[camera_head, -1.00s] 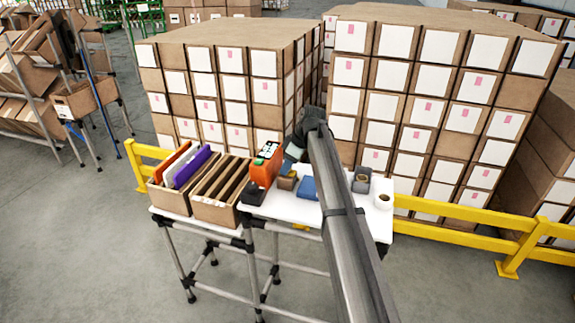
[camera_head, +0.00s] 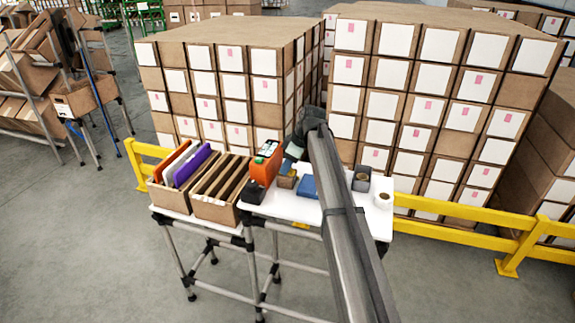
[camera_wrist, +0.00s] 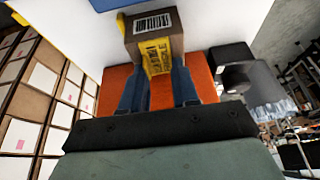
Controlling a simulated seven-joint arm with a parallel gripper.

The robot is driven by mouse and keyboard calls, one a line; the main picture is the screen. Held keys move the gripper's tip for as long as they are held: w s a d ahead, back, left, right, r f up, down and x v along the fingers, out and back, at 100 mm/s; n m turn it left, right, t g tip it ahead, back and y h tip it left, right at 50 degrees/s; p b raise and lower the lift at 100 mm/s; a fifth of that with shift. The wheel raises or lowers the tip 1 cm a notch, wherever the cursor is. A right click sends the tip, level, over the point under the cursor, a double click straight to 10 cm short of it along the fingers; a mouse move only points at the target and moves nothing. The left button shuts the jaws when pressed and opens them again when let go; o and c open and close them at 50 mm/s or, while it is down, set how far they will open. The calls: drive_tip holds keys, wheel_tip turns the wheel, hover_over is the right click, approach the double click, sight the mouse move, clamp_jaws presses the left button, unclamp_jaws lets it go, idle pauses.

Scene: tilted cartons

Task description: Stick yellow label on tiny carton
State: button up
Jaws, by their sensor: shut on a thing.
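The tiny carton (camera_head: 287,181) is a small brown box at the table's back, beside the orange device. In the wrist view the carton (camera_wrist: 137,27) shows a white barcode patch on one face. The yellow label (camera_wrist: 158,57), with dark print, lies against the adjoining face. Whether the label is fully stuck cannot be told. In the head view my arm hides most of the gripper.
The orange device (camera_head: 265,166) stands close to the carton. A box with folders (camera_head: 170,199) stands left. Stacked cartons (camera_head: 425,90) rise behind.

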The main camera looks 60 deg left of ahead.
drive_tip(key=o, duration=1)
drive_tip(key=shift+c, duration=0.2)
drive_tip(key=s+a+r+v, duration=0.1)
drive_tip(key=v, duration=1.8)
drive_tip(key=shift+s+a, duration=0.25)
drive_tip(key=shift+s, duration=0.1)
drive_tip(key=shift+r, duration=0.15)
